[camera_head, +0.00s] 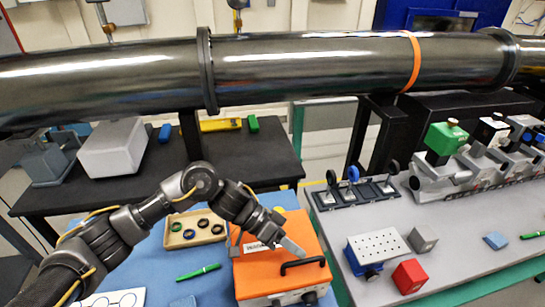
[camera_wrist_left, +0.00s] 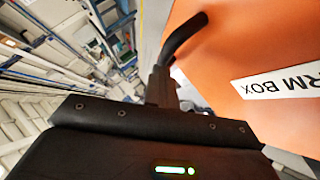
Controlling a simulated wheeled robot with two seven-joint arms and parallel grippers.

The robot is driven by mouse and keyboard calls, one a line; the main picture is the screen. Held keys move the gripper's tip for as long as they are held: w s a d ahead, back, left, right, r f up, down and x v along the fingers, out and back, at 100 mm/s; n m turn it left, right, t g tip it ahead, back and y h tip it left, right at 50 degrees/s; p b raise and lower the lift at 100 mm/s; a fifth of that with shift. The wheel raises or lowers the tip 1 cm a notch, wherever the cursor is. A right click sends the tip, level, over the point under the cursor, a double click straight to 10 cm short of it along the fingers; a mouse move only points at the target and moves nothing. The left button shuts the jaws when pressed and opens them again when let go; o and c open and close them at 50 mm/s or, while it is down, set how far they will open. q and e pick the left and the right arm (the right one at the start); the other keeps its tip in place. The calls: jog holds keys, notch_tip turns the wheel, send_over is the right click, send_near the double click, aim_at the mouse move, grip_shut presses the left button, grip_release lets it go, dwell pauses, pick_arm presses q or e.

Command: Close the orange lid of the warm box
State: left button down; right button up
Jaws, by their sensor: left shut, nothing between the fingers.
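The warm box (camera_head: 290,298) stands on the blue mat at the lower middle of the head view. Its orange lid (camera_head: 275,280) lies over its top, with a white label and a black handle (camera_head: 303,265). I cannot tell whether the lid is fully down. My left gripper (camera_head: 296,250) is shut and empty, over the lid just behind the handle; contact is unclear. In the left wrist view, the orange lid (camera_wrist_left: 270,50) fills the right side, and the handle (camera_wrist_left: 185,35) shows near the dark finger (camera_wrist_left: 160,85). My right gripper is out of view.
A large dark pipe (camera_head: 300,65) crosses above the table. A tray of rings (camera_head: 195,228) and a green pen (camera_head: 198,272) lie left of the box. A white dotted block (camera_head: 378,245) and a red block (camera_head: 410,276) stand to its right.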

aim_at(285, 253)
pick_arm(q)
jog(key=shift+s+f, duration=0.2)
jog(key=shift+f, duration=0.1)
jog(key=w+a+r, duration=0.5)
jog(key=a+r, duration=0.3)
jog(key=r, duration=0.2)
jog(key=shift+w+b, duration=0.2)
jog(key=shift+b, duration=0.1)
